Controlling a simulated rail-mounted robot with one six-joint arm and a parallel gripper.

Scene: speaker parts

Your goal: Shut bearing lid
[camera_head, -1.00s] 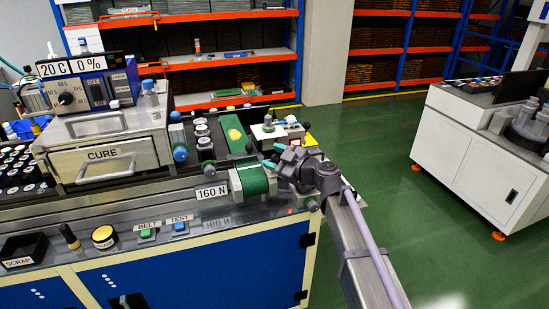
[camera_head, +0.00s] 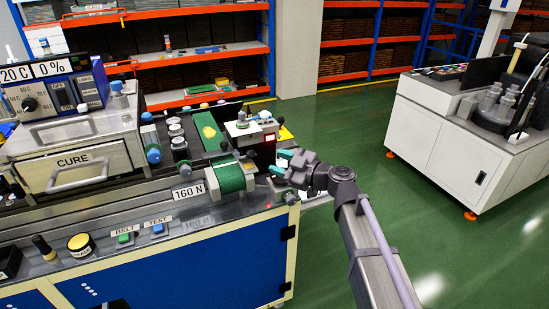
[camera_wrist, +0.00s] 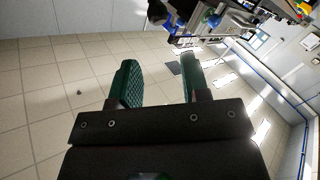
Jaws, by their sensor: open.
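My gripper (camera_head: 280,162) is just off the right end of the workbench, to the right of a green roller (camera_head: 231,177). Its green fingers are apart, and the wrist view (camera_wrist: 158,62) shows nothing between them. I cannot tell for certain which part is the bearing lid. A small pale device (camera_head: 242,128) with a dark knob stands at the bench's right end, behind the roller. A dark upright panel (camera_head: 264,153) with a red patch is beside it, close to the fingers. The gripper looks clear of both.
A metal CURE box (camera_head: 75,150) with a handle stands on the left of the bench. A green strip (camera_head: 208,131) runs behind the roller. A white cabinet (camera_head: 440,140) stands at the right, with open green floor (camera_head: 330,125) between. Orange shelves (camera_head: 200,95) are behind.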

